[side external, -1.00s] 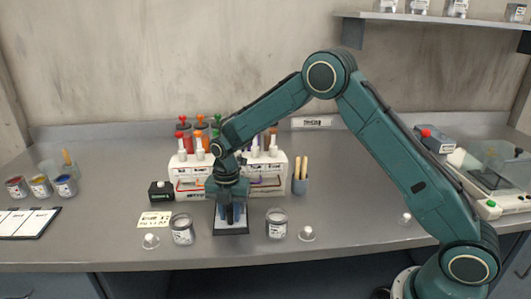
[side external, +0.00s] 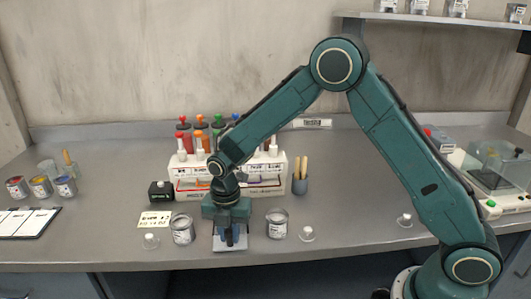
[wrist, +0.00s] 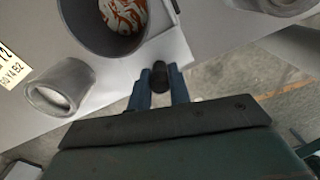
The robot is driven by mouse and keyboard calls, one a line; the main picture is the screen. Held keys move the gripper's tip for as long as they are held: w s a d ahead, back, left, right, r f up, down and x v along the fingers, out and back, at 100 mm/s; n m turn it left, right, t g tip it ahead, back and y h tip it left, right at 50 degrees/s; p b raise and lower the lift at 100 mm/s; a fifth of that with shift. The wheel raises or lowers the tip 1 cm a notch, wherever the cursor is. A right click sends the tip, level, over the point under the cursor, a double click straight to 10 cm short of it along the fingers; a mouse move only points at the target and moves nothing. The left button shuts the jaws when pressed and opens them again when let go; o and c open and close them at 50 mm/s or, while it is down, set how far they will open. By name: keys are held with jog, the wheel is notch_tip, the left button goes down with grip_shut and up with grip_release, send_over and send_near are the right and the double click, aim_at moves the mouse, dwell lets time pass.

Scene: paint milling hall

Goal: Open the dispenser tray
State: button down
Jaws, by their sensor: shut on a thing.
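The dispenser (side external: 271,176) is a white rack with bottles on top and several coloured marks on its front. A pale flat tray (side external: 218,244) lies in front of it at the bench's near edge, partly hidden by my gripper (side external: 230,240). In the wrist view, my gripper's blue fingers (wrist: 159,88) are shut on a dark round knob (wrist: 160,74). Behind the knob, the pale tray surface (wrist: 172,48) shows. My arm hides where the tray meets the dispenser.
A dark box (side external: 161,191) and a pen cup (side external: 300,185) flank the dispenser. The bench edge is close in front.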

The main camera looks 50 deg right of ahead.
jog(key=c, duration=1.3)
grip_release()
jog(key=shift+r, duration=0.1)
notch_tip(320, 180, up, 14)
